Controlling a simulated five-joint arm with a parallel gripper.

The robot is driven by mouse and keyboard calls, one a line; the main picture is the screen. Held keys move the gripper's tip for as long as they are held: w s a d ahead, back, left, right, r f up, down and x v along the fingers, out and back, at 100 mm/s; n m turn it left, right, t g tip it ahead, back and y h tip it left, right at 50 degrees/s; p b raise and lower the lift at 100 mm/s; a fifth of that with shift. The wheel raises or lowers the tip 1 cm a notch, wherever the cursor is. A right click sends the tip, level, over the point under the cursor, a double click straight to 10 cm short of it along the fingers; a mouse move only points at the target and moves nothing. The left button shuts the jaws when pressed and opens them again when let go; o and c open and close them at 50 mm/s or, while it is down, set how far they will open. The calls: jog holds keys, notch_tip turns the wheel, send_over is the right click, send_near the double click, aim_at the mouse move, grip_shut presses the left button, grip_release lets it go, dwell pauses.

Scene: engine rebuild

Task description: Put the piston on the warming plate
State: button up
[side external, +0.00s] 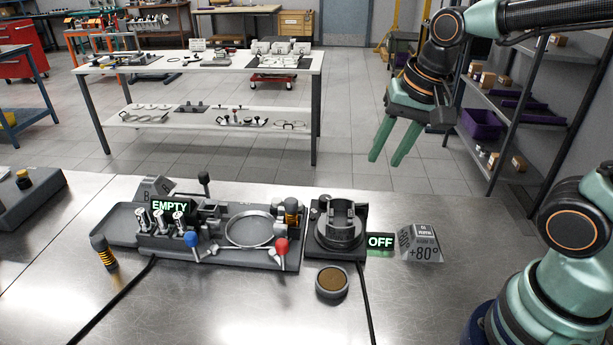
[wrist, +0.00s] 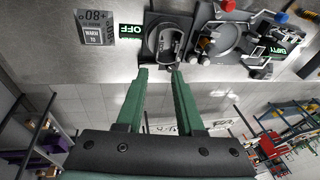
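A dark grey round part with two upright curved walls (side external: 339,224), which looks like the piston standing skirt up, sits on a black square unit. That unit, which I take for the warming plate (side external: 322,249), has an OFF display beside it. In the wrist view the part (wrist: 168,43) lies just beyond my fingertips, over the plate (wrist: 150,28). My gripper (side external: 385,163) is open and empty, raised above and behind the bench's far edge, apart from the part. Its fingers (wrist: 160,71) are parted in the wrist view.
An OFF display (side external: 380,242) and a +80° sign (side external: 420,244) stand right of the plate. A brown-topped round puck (side external: 332,282) is in front. A grey tray (side external: 118,222) with metal parts, red and blue knobs and an EMPTY display (side external: 170,206) is left. Bench front is mostly clear.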

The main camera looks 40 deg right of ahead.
jog(key=n, duration=0.2)
jog(key=s+d+r+n+t, duration=0.1)
jog(key=n, duration=0.2)
jog(key=s+n+t, duration=0.1)
jog(key=n, duration=0.2)
jog(key=shift+s+d+r, duration=0.25)
jog(key=shift+d+r, duration=0.1)
dwell(0.7)
